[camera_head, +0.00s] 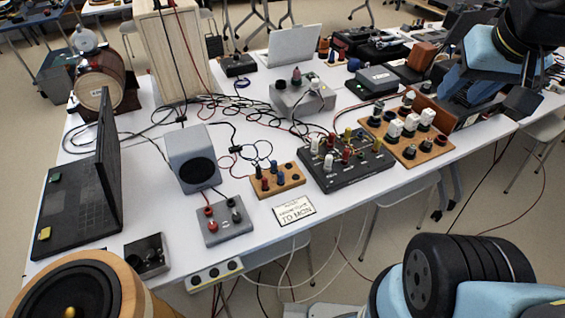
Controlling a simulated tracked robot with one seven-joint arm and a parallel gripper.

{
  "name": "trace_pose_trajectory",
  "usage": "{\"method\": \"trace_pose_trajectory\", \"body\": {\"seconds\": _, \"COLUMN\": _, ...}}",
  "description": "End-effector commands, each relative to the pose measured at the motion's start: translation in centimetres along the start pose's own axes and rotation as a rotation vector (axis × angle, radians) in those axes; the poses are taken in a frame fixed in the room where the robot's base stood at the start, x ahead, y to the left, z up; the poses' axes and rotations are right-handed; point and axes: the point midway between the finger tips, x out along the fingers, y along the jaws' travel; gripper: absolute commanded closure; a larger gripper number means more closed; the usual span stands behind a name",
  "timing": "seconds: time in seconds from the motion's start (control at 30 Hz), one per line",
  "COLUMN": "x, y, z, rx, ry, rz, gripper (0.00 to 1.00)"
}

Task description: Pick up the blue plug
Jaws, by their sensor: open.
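A small wooden block (290,188) stands near the front edge of the white table, in the middle of the head view. A blue plug (281,178) stands upright in it, beside other small plugs in red and dark colours. A second blue-topped piece (353,65) shows farther back on the table. My gripper (487,98) is at the upper right, at the end of my blue and black arm. It is open, over the table's right part, well to the right of the wooden block. Whether anything is between its fingers is hard to see.
A grey box with terminals (225,221), a grey speaker (193,158) and a white label card (294,210) stand near the block. A black terminal board (345,172) is to its right. Loose cables (235,127) cross the table behind. A laptop (85,190) stands at left.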

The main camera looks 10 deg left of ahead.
Motion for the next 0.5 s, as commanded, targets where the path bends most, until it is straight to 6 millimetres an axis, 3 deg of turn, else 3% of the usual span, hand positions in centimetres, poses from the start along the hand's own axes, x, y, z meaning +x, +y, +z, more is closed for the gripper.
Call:
{"method": "trace_pose_trajectory", "body": {"seconds": 0.1, "x": 0.0, "y": 0.0, "z": -0.1, "rx": 0.001, "ry": -0.001, "rz": 0.0, "gripper": 0.5}}
{"method": "trace_pose_trajectory", "body": {"seconds": 0.27, "x": 0.9, "y": -0.7, "z": -0.9, "rx": 0.025, "ry": -0.025, "rz": -0.005, "gripper": 0.5}}
{"method": "trace_pose_trajectory", "body": {"seconds": 0.5, "x": 4.7, "y": -4.3, "z": -3.7, "rx": 0.132, "ry": -0.111, "rz": -0.011, "gripper": 0.5}}
